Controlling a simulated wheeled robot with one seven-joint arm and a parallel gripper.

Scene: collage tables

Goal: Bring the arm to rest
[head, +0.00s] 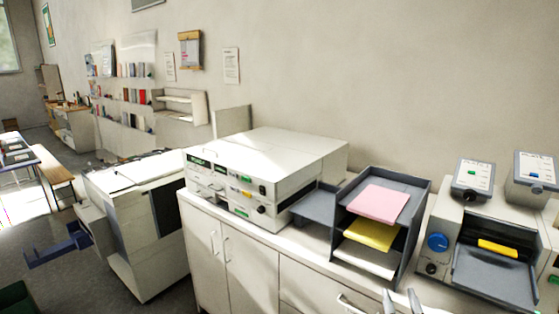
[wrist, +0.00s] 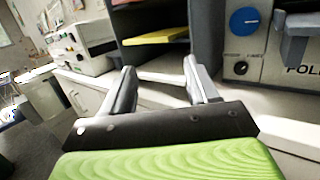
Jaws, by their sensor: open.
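My gripper (wrist: 160,72) is open in the wrist view, its two fingers apart with nothing between them. The fingers point toward the white cabinet top and the dark paper tray. In the head view only the tips of my gripper (head: 402,300) show at the bottom edge, in front of the cabinet. The rest of my arm is out of the head view.
A dark tiered tray (head: 421,200) with pink, yellow and white paper stands on the cabinet (head: 205,240). A white machine (head: 290,150) is left of it. A machine with a blue knob (head: 437,242) is right. Open floor (head: 60,285) lies at lower left.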

